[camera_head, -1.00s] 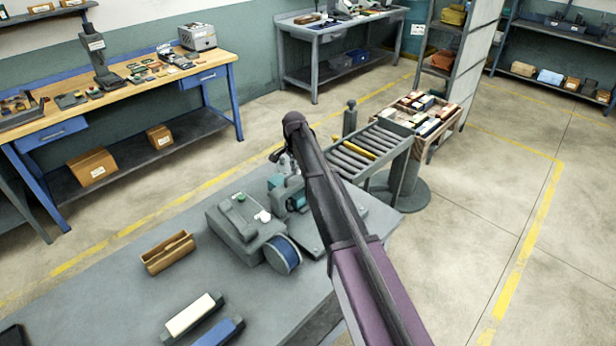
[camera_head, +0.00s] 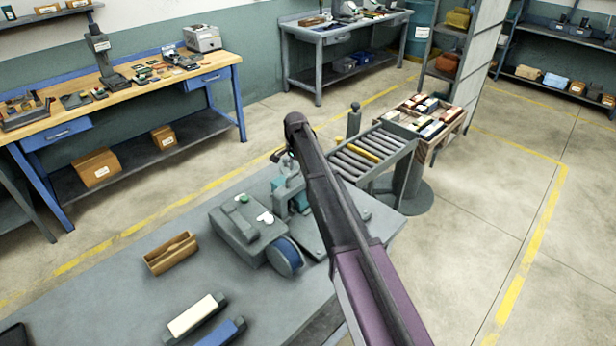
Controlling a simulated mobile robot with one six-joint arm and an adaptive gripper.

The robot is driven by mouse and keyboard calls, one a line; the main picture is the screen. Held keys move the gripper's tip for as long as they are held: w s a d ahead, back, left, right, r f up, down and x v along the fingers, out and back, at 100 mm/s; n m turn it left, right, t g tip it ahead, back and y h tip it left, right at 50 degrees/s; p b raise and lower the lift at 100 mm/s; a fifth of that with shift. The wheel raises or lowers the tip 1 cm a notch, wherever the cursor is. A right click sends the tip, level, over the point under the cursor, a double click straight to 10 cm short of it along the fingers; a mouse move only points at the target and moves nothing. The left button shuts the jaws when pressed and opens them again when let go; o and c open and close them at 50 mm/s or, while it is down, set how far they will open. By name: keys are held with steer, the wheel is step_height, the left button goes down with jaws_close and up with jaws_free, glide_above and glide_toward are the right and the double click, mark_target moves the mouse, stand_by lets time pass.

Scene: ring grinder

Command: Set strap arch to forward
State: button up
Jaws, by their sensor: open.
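The ring grinder (camera_head: 236,229) stands on the grey bench, with a blue-faced wheel (camera_head: 287,256) on its near side and a green and a white button on top. A small grey upright part (camera_head: 288,184), which may be the strap arch, stands behind it beside a teal part. My gripper (camera_head: 283,157) is at the end of my dark arm, just above this upright part. It is small and partly hidden by my arm, and its jaws are open. I cannot tell whether it touches the part.
A wooden tray (camera_head: 171,253), a white block (camera_head: 196,315) and a blue block (camera_head: 221,332) lie on the grey bench (camera_head: 115,275). A roller conveyor (camera_head: 362,153) and a crate of boxes (camera_head: 447,140) stand beyond my arm. The bench's left part is mostly clear.

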steer(key=shift+s+d, duration=0.1)
steer(key=s+d, duration=1.2)
step_height(320, 180, up, 14)
steer(key=p, duration=1.4)
steer(key=s+d+f+n+b, duration=0.2)
steer(key=s+f+b, duration=0.3)
steer(key=s, duration=0.1)
steer(key=s+d+f+n+b, duration=0.3)
steer(key=s+f+b, duration=0.3)
steer(key=s, duration=0.1)
steer(key=shift+d, duration=0.3)
stand_by(0.5)
steer(key=s+d+f+n+b, duration=0.3)
steer(key=s+f+n+b, duration=0.1)
steer(key=s, duration=0.5)
steer(key=shift+f+b, duration=0.7)
